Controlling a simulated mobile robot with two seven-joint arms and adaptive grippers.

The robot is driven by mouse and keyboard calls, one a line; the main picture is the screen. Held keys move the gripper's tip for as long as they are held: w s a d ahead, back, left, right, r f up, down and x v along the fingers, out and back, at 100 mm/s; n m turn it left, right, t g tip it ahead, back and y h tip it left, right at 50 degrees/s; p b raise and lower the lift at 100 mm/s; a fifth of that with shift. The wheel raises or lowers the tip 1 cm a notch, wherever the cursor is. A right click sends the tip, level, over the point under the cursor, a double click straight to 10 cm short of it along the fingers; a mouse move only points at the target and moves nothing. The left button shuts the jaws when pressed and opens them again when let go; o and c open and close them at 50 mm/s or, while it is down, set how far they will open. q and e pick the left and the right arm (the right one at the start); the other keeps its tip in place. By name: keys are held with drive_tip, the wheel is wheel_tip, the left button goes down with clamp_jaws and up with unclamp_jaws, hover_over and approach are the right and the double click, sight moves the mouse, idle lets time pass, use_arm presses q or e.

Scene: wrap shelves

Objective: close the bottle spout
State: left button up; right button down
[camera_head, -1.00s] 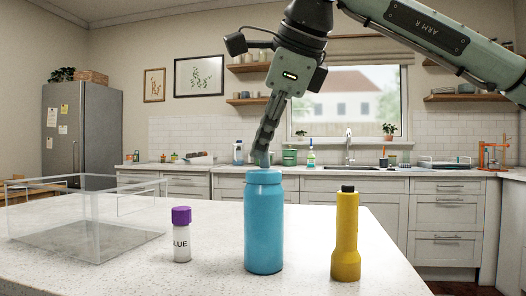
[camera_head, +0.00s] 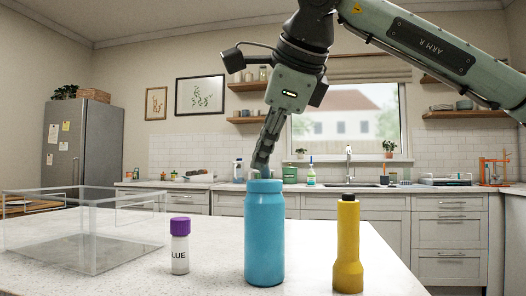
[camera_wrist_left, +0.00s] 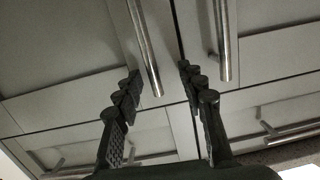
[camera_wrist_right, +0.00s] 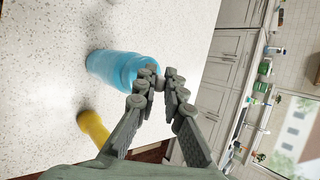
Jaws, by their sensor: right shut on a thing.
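The blue bottle (camera_head: 264,240) stands upright on the counter in the head view. It also shows in the right wrist view (camera_wrist_right: 112,66), with its top toward my fingers. My right gripper (camera_head: 261,174) comes down onto the bottle's top from above. In the right wrist view my right gripper (camera_wrist_right: 160,80) has its fingertips nearly together at the bottle's top, shut on the spout there. The fingertips hide the spout, so its angle cannot be told. My left gripper (camera_wrist_left: 160,82) is open and empty in front of cabinet doors.
A white glue bottle with a purple cap (camera_head: 180,245) stands left of the blue bottle. A yellow flashlight-like object (camera_head: 347,250) stands to the right. A clear open box (camera_head: 92,250) sits at the counter's left. Bare counter lies between them.

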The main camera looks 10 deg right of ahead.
drive_tip(key=c, duration=1.6)
unclamp_jaws()
drive_tip(key=v, duration=1.2)
